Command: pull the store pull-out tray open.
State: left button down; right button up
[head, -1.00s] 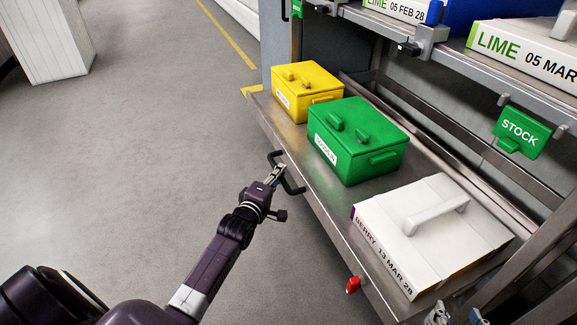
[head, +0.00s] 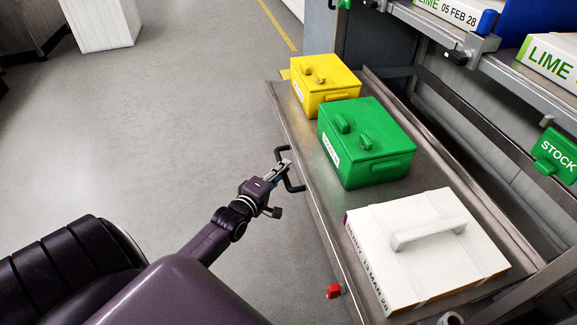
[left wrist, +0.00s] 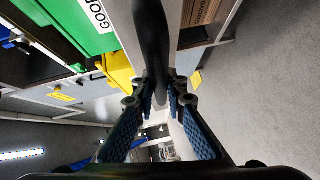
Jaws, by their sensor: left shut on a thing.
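The store pull-out tray (head: 314,165) is a grey metal tray on the right in the head view. It stands partly out past the shelf post. Its black bar handle (head: 297,189) is on the front edge. My left gripper (head: 284,167) is shut on this handle. In the left wrist view the dark handle bar (left wrist: 151,40) runs between the blue-padded fingers of my left gripper (left wrist: 158,92). The tray carries a yellow box (head: 325,84), a green box (head: 365,145) and a white box (head: 430,250). My right gripper cannot be made out.
A red tab (head: 333,291) is at the tray's front edge. An upper shelf (head: 480,50) with lime cartons and a green stock sign (head: 556,151) are at the right. The grey floor left of the tray is clear.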

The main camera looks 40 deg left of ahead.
pick_arm(q)
jog(key=shift+s+f, duration=0.2)
jog(key=c, duration=1.9)
grip_release()
jog(key=shift+c, duration=0.2)
jog(key=shift+a+r, duration=0.1)
jog(key=s+d+r, duration=0.1)
jog(key=s, duration=1)
jog(key=shift+s+d+r, duration=0.3)
jog(key=shift+s+r, duration=0.05)
